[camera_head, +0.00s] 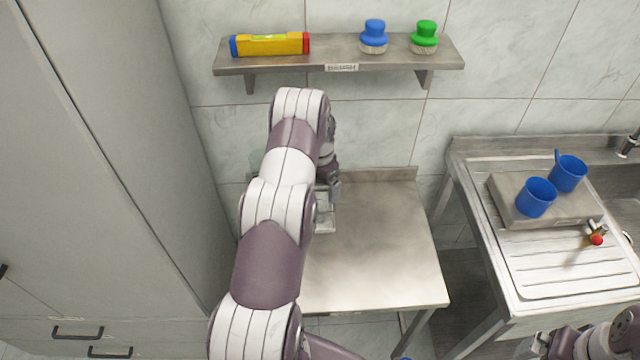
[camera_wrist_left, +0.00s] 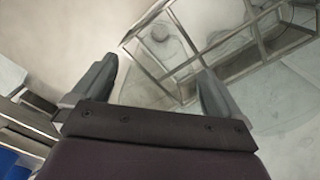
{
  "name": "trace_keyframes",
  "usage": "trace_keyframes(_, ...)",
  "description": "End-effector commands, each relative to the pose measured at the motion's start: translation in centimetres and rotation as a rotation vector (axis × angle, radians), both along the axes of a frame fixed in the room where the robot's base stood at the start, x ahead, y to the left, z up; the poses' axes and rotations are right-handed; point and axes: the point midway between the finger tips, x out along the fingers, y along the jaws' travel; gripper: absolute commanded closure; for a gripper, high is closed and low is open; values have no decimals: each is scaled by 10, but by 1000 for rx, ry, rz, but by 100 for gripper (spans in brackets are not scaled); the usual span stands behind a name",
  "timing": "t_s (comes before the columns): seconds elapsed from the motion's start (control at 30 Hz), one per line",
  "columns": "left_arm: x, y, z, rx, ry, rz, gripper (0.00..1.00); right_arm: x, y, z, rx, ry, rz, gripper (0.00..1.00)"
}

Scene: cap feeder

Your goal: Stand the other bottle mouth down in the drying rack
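My left arm reaches over the steel table (camera_head: 385,250) in the head view and hides much of its left side. My left gripper (camera_wrist_left: 155,85) has its fingers apart in the wrist view, with no clear object between them. A thin metal wire frame (camera_wrist_left: 263,50), apparently the drying rack, is just beyond the fingers. A pale, rounded, see-through shape (camera_wrist_left: 160,33) shows within it; I cannot tell whether it is a bottle or which way up it is. No bottle shows clearly in the head view. My right gripper (camera_head: 540,345) is only partly seen at the lower right.
A wall shelf (camera_head: 340,55) holds a yellow level (camera_head: 270,44), a blue brush (camera_head: 374,36) and a green brush (camera_head: 424,37). On the sink at right, two blue cups (camera_head: 536,197) (camera_head: 570,172) stand on a grey block (camera_head: 508,207). The table's right half is clear. A tall cabinet (camera_head: 100,150) stands left.

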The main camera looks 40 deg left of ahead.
Motion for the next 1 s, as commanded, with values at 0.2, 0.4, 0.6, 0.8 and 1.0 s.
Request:
trace_keyframes(0.2,1,1,11,1,-3,0,0,0,0,-8,0,0,0,0)
trace_keyframes(0.4,1,1,62,3,-7,0,0,0,0,-30,0,0,0,0)
trace_keyframes(0.6,0,0,115,1,-2,0,0,0,0,-30,0,1,0,0)
trace_keyframes(0.8,-1,0,128,0,0,0,0,0,0,-25,0,0,0,0)
trace_keyframes(1.0,0,0,127,1,-2,16,0,0,0,-26,0,0,0,0)
